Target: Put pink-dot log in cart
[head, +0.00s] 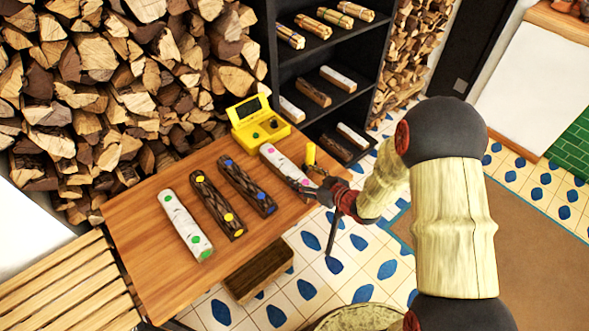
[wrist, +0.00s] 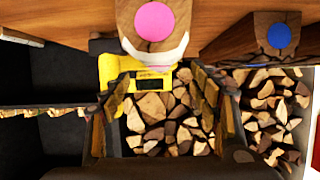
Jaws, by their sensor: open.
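The pink-dot log (head: 281,164) is a pale birch log lying at the right end of the wooden table. In the wrist view its end face with a pink dot (wrist: 153,22) shows at the top, above the gap between my fingers. My gripper (head: 316,185) is open at the log's near end, by the table's right edge. In the wrist view both fingers of my gripper (wrist: 160,82) are spread with nothing held between them; I cannot tell whether they touch the log. I cannot make out a cart for certain in either view.
The table (head: 150,235) also bears a blue-dot log (head: 246,186), a yellow-dot log (head: 217,205), a green-dot log (head: 185,225) and a yellow case (head: 259,125). A dark shelf (head: 328,52) stands behind. A slatted bench (head: 65,285) is at left. Tiled floor lies at right.

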